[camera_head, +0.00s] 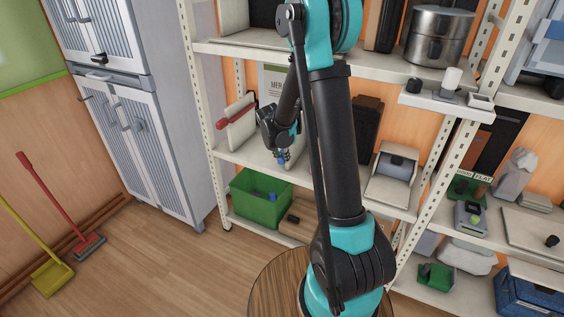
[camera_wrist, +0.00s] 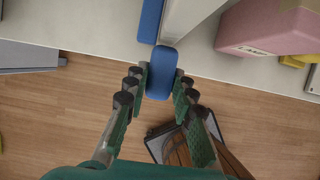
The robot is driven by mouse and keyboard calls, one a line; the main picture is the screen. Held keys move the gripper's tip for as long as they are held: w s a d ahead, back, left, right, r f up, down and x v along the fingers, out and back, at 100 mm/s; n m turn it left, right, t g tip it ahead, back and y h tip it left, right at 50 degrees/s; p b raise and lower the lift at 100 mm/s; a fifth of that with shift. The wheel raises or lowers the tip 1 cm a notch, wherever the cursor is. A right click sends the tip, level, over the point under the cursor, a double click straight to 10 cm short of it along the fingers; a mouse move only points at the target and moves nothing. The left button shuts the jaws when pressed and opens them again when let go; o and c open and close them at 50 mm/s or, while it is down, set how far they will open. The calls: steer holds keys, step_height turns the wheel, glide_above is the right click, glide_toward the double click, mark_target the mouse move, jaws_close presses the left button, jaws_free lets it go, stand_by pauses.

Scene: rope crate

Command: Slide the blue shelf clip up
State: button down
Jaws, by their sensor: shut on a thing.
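The blue shelf clip (camera_wrist: 161,72) is a rounded blue block between my fingers in the wrist view. It sits at the shelf's front edge, by the end of a pale upright panel (camera_wrist: 187,22). A longer blue strip (camera_wrist: 151,20) lies just behind it, along the panel's left side. My gripper (camera_wrist: 160,84) is shut on the clip, with a finger on each side. In the head view my gripper (camera_head: 281,156) is at the middle shelf's front edge, where only a small bit of blue shows. The clip's underside is hidden.
A pink box (camera_wrist: 262,28) lies right of the panel on the shelf (camera_wrist: 105,28). A green crate (camera_head: 260,207) stands on the lower shelf below my gripper. A red-handled item (camera_head: 237,118) is left of it. A round wooden top (camera_head: 270,285) is in front.

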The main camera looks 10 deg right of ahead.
step_height(320, 180, up, 9)
steer(key=shift+w, duration=0.1)
stand_by(0.3)
steer(key=c, duration=1.2)
jaws_free()
steer(key=v, duration=1.2)
